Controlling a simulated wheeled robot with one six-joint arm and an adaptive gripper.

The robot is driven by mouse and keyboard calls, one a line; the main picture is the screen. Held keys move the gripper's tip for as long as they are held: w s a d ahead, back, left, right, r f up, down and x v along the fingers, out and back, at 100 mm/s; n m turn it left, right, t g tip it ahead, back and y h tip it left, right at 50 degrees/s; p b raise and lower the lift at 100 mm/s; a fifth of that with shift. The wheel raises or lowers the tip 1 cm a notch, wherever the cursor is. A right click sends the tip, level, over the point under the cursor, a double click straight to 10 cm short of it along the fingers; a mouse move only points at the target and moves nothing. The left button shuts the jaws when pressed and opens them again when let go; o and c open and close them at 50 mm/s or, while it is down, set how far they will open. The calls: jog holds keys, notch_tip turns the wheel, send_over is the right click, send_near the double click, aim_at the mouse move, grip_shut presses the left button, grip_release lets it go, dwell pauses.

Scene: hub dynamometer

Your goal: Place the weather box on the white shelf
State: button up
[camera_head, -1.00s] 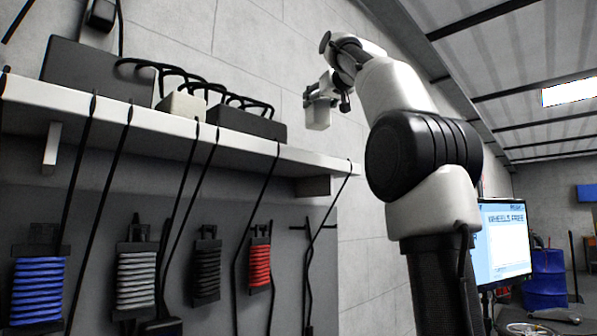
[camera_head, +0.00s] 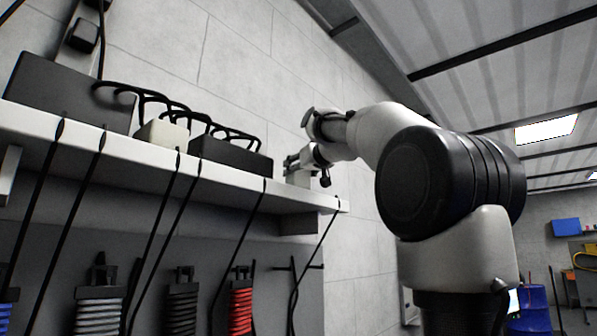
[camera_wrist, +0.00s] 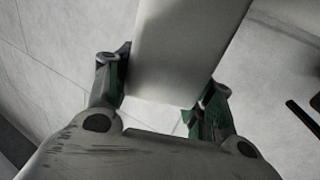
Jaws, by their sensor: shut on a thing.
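The weather box (camera_head: 298,179) is a small pale box in my gripper (camera_head: 303,164). In the head view it is at the right end of the white shelf (camera_head: 228,183), at or just above the shelf top; I cannot tell whether it touches. In the wrist view the pale box (camera_wrist: 185,50) fills the space between the two fingers of my gripper (camera_wrist: 163,88), which are closed on its sides. The box's far end is cut off by the top of that view.
On the shelf, left of my gripper, stand a large dark box (camera_head: 70,92), a small cream box (camera_head: 163,134) and a black box (camera_head: 230,157), with black cables looping over them. Cables hang over the shelf's front edge. Coiled cords (camera_head: 241,310) hang below.

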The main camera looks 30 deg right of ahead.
jog(key=shift+f, duration=0.2)
jog(key=o, duration=1.3)
jog(key=shift+f, duration=0.1)
jog(key=shift+s, duration=0.25)
jog(key=s, duration=1.1)
jog(key=shift+s+a, duration=0.3)
